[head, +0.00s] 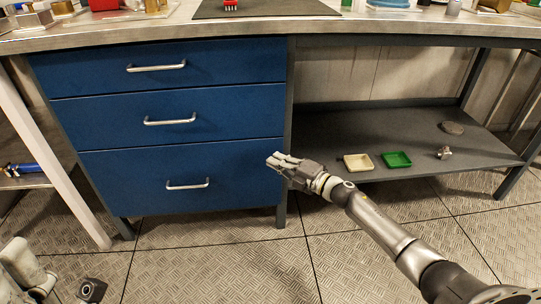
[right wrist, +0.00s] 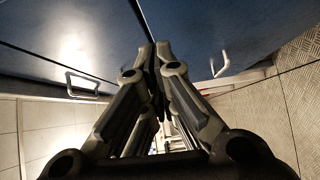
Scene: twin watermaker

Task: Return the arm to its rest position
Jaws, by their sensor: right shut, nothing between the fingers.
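My right arm reaches in from the lower right of the head view. Its gripper (head: 278,160) is shut and empty, in front of the right edge of the blue drawer unit (head: 240,160). In the right wrist view the two fingers (right wrist: 157,50) meet at their tips, with the blue drawer fronts (right wrist: 70,25) and handles beyond them. A small part of my left arm (head: 25,268) shows at the lower left of the head view. The left gripper's fingers cannot be made out there.
A workbench (head: 360,28) spans the top. Its lower shelf (head: 400,135) holds a cream tray (head: 357,162), a green tray (head: 397,160) and small metal parts (head: 444,153), close to my right arm. All three drawers look shut. The patterned floor (head: 210,265) in front is clear.

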